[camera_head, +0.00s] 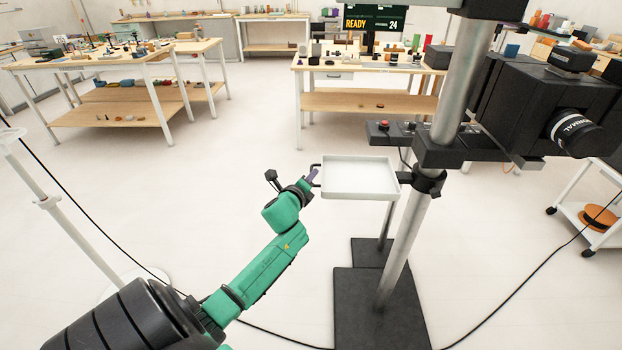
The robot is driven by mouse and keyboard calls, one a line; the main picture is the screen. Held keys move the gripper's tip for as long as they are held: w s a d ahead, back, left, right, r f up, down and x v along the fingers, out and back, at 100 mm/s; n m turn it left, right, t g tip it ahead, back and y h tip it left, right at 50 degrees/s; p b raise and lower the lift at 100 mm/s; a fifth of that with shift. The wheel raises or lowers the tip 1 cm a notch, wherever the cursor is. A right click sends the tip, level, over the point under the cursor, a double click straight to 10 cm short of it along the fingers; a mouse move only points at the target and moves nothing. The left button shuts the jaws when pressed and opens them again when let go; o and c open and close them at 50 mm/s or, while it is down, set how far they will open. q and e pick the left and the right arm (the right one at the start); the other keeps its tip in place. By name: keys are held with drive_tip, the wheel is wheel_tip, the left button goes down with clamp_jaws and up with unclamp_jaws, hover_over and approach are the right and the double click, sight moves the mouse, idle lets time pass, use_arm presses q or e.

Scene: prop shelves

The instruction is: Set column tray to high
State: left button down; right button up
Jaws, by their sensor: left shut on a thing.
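The white column tray (358,178) sticks out to the left of the grey metal column (411,222), held by a black clamp collar (428,181) below the camera carriage. It looks level and empty. A dark handle (316,174) is on its left edge. My left gripper (313,176) is at this handle and shut on it; the fingertips are small in the view. My green left arm reaches up to it from the lower left. My right gripper is not in view.
A large black camera (545,103) and its bracket sit on the column above the tray. The column's black base (375,308) stands on the floor, with cables nearby. A light stand (50,203) is at the left. Worktables stand behind.

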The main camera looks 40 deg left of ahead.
use_arm(q)
wheel_tip(320, 180, up, 3)
drive_tip(key=shift+w+f+p, duration=0.1)
drive_tip(key=shift+p, duration=0.4)
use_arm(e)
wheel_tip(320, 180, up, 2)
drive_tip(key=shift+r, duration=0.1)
use_arm(q)
drive_tip(key=shift+a, duration=0.1)
drive_tip(key=c, duration=1.2)
unclamp_jaws()
drive_tip(key=shift+f, duration=0.2)
